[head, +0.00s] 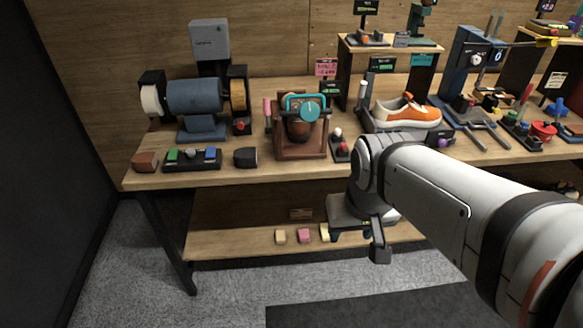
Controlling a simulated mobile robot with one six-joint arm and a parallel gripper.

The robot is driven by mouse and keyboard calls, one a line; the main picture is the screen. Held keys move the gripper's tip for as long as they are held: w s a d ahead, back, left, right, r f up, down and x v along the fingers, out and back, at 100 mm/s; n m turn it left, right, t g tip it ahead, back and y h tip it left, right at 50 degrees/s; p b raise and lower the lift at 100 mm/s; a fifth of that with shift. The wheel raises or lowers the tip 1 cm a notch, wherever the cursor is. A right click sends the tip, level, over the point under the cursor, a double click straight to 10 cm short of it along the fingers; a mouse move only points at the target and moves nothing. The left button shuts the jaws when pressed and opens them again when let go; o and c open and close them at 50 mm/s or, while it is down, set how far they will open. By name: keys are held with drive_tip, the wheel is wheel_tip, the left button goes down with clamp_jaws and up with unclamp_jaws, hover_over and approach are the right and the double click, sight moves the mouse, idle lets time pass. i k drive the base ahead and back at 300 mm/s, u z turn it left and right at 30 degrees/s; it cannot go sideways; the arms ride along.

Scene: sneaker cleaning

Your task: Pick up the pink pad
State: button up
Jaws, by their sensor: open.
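The pink pad (304,236) is a small block lying on the lower wooden shelf, near its front edge. A tan pad (281,237) lies to its left and a pale yellow pad (325,232) to its right, with small gaps between them. My gripper (357,242) is at the front of the lower shelf, to the right of the pads, pointing down. Its jaws are open and I see nothing between them. The left jaw shows close to the yellow pad in the picture; I cannot tell whether it touches it. The pink pad is not hidden.
The upper bench top (235,178) overhangs the lower shelf (215,243). It carries a blue bench grinder (195,97), a brown machine with a teal wheel (300,130) and an orange and white sneaker (406,112). A bench leg (168,240) stands at left. The shelf left of the pads is clear.

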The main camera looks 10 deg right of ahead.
sight(304, 234)
drive_tip(key=z, duration=0.2)
drive_tip(key=k, duration=1.15)
drive_tip(key=z, duration=0.15)
drive_tip(key=i, duration=0.5)
drive_tip(key=u, duration=0.05)
